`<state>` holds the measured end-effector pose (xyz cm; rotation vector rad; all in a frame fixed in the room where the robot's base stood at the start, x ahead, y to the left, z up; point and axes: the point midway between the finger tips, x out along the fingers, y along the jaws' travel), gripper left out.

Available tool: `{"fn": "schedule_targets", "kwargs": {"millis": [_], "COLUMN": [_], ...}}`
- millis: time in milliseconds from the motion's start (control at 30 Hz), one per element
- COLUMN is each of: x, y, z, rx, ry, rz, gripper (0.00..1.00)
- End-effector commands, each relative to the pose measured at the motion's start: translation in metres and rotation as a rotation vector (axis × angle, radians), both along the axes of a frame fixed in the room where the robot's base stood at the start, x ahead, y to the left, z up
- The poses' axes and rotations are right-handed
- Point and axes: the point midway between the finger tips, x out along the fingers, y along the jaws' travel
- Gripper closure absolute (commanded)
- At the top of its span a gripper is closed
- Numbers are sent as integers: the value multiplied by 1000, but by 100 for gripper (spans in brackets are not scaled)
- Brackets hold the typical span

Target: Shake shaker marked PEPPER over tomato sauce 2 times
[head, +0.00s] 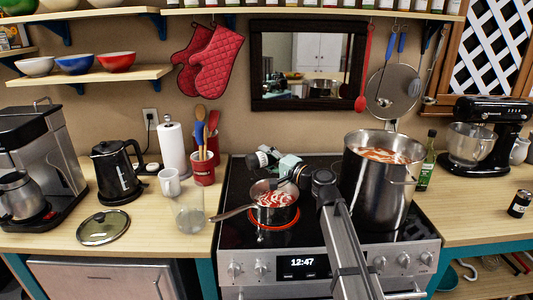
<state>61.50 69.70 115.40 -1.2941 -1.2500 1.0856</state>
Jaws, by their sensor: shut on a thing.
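My gripper (274,158) is shut on a small dark shaker (261,159) with a pale band. The shaker is tipped well over, above the back left of the stove; its marking cannot be read. Below and in front of it, a small saucepan (290,213) with red sauce (275,199) streaked with white sits on a glowing burner. The shaker and saucepan look apart. A tall steel pot (372,195) to the right also holds something orange-red (384,155). My arm covers part of the stove between them.
A second small dark shaker or jar (519,203) stands on the right counter. A drinking glass (189,215), a white mug (169,182), a glass lid (103,228) and a utensil holder (203,168) are left of the stove.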

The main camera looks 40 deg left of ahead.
Motion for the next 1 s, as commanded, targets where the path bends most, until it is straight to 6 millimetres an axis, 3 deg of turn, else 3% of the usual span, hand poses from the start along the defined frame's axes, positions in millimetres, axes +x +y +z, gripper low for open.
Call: {"fn": "schedule_targets", "kwargs": {"millis": [1000], "x": [-4], "y": [2], "z": [8], "rx": [-351], "ry": [-708], "rz": [0], "gripper": [97]}}
